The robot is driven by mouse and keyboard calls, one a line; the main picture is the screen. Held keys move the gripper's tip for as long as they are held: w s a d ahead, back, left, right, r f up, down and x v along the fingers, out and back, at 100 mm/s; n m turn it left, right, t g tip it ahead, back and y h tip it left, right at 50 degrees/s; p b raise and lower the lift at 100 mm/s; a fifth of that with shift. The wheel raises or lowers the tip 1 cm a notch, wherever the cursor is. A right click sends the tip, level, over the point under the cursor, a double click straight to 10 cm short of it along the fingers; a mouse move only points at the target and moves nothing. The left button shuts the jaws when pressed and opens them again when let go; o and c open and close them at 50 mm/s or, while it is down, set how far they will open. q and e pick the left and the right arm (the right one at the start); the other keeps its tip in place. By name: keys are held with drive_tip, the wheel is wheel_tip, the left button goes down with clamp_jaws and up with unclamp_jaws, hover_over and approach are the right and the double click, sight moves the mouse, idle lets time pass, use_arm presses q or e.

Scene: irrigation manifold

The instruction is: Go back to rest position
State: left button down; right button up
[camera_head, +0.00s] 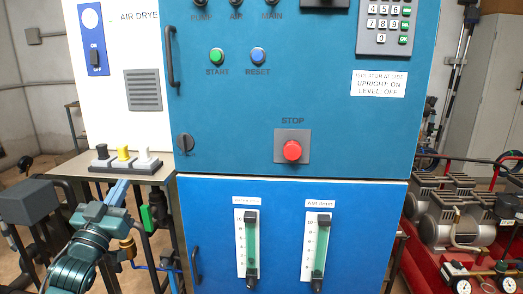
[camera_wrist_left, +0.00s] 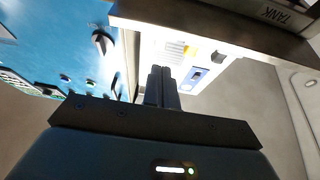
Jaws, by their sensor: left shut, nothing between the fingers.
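My left gripper (camera_head: 118,192) is at the lower left of the head view, at the end of my teal arm. It points upward in front of the small shelf (camera_head: 67,165) beside the blue cabinet. In the left wrist view its two dark fingers (camera_wrist_left: 162,87) are together, with nothing between them. My right gripper is in neither view.
The blue control cabinet (camera_head: 240,120) has a red stop button (camera_head: 292,150) and two flow meters (camera_head: 250,250). The white air dryer (camera_head: 140,50) stands left of it. Black, yellow and white knobs (camera_head: 124,153) sit on the shelf. Red compressor equipment (camera_head: 450,225) stands right.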

use_arm(q)
drive_tip(key=s+d+f+g+p, duration=0.1)
drive_tip(key=s+d+f+g, duration=0.35)
drive_tip(key=f, duration=0.65)
drive_tip(key=s+d+f+g+p, duration=0.1)
drive_tip(key=s+d+f+g, duration=0.1)
drive_tip(key=s+d+f, duration=0.55)
drive_tip(key=s+d+f+g, duration=0.2)
drive_tip(key=s+f, duration=0.4)
drive_tip(key=s, duration=0.3)
drive_tip(key=s+d+f+m+g+h+p, duration=0.1)
drive_tip(key=s+d+f+g, duration=0.2)
drive_tip(key=s+f, duration=0.4)
drive_tip(key=shift+s+d+f, duration=0.2)
drive_tip(key=shift+s+f, duration=0.1)
drive_tip(key=shift+s, duration=0.9)
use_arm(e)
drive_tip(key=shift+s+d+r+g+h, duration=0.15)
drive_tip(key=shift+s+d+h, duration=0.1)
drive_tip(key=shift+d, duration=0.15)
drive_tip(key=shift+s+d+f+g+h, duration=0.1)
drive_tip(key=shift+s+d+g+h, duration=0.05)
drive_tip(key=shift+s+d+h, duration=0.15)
use_arm(q)
drive_tip(key=shift+g, duration=0.25)
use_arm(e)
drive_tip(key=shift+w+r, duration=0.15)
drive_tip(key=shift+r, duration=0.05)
